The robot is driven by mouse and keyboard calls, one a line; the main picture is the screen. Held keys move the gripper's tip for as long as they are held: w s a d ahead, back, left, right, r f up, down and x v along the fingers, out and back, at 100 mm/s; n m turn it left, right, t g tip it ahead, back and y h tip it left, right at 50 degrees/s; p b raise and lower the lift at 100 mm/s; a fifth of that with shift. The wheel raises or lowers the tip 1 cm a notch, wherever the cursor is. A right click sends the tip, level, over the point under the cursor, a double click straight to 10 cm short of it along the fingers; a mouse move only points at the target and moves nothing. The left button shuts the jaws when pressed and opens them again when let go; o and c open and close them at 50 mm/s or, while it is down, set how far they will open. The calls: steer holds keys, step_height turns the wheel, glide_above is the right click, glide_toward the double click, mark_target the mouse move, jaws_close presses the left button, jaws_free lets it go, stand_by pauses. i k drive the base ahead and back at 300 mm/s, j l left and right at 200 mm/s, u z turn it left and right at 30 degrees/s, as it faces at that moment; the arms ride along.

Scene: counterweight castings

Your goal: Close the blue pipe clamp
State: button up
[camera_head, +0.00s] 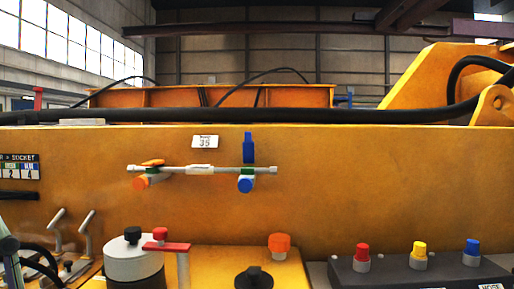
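A thin grey horizontal pipe (215,170) is fixed to the front of the yellow casting. Near its right end is the blue clamp, with an upright blue handle (248,148) rising above the pipe. A round blue knob (245,186) on a green and white body sits just below the pipe at the same spot. Near the left end is an orange clamp; its orange handle (152,163) lies nearly along the pipe, with an orange knob (139,184) below. My gripper is not in view.
A white label "35" (205,142) is above the pipe. Grey levers stand at lower left. The casting face right of the pipe is clear.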

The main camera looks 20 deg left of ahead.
mark_target(248, 146)
steer(key=k+l, duration=0.1)
steer(key=l, duration=0.75)
steer(key=k+l, duration=0.15)
steer(key=l, duration=0.3)
steer(key=i, duration=0.5)
